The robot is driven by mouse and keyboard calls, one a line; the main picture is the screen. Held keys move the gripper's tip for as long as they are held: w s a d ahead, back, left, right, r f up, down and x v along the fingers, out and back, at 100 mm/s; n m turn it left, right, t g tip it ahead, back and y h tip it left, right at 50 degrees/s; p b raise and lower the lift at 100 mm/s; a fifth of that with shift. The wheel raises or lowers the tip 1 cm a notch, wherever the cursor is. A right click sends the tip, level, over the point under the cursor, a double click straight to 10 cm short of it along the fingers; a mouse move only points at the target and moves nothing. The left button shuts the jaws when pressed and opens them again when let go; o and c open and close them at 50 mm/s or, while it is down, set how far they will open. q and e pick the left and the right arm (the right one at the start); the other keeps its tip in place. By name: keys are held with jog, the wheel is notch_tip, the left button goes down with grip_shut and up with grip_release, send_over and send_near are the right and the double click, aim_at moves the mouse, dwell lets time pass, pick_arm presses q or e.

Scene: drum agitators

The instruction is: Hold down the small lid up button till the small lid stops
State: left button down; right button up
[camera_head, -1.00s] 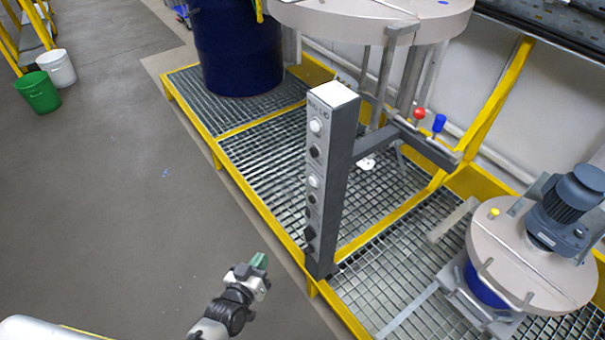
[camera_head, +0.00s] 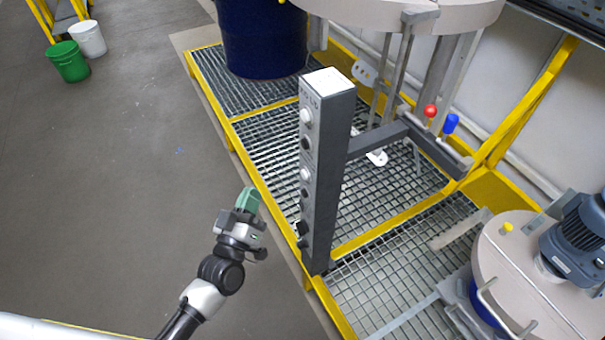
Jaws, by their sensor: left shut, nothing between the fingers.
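The grey control post (camera_head: 328,180) stands upright at the edge of the grating, with white and black buttons down its left-facing side. The upper white button (camera_head: 306,117) and the lower white button (camera_head: 304,174) show; their labels are too small to read. The small lid (camera_head: 512,262), with a grey motor (camera_head: 578,238) on top, is at the lower right above a blue drum. My left gripper (camera_head: 249,196) is shut and empty, with green fingertips pointing up. It is left of the post, apart from the buttons. My right gripper is not in view.
A yellow-framed grating (camera_head: 390,215) runs behind the post. A large blue drum (camera_head: 262,40) and a large lid (camera_head: 455,14) are at the back. Red (camera_head: 430,111) and blue (camera_head: 450,124) knobs sit on a side bar.

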aim_at(306, 174)
pick_arm(q)
jog(key=w+d+b, duration=0.1)
jog(key=w+d, duration=0.4)
jog(key=d, duration=0.2)
jog(key=shift+d, duration=0.2)
dwell(2.0)
jog(key=shift+w+d, duration=0.2)
jog(key=shift+d, duration=0.05)
